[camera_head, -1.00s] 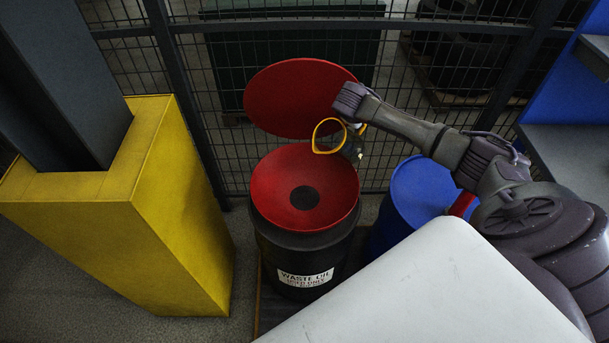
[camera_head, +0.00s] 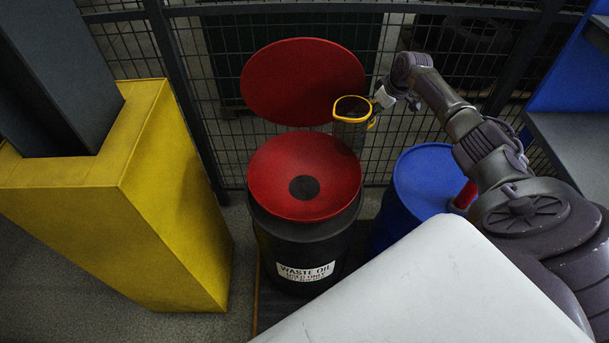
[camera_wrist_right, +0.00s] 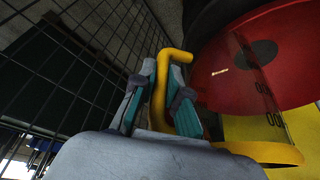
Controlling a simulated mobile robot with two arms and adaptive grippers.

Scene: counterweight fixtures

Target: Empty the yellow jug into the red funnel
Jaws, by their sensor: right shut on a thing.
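The yellow jug (camera_head: 352,121) has a clear body with a yellow rim and handle. It stands roughly upright in the head view, above the right rear edge of the red funnel (camera_head: 265,180). My right gripper (camera_head: 383,98) is shut on its yellow handle, which shows between the fingers (camera_wrist_right: 160,95) in the wrist view. The jug's yellow rim (camera_wrist_right: 262,152) also shows there, and the red funnel (camera_wrist_right: 215,85) is seen partly through the clear wall. I cannot tell if liquid is left in the jug. The funnel has a dark centre opening. My left gripper is not in view.
The funnel sits on a black waste-oil drum (camera_head: 290,250), with a round red lid (camera_head: 295,80) raised behind it. A blue drum (camera_head: 425,175) stands to the right and a yellow block-shaped guard (camera_head: 165,200) to the left. A wire mesh fence (camera_head: 215,130) runs close behind.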

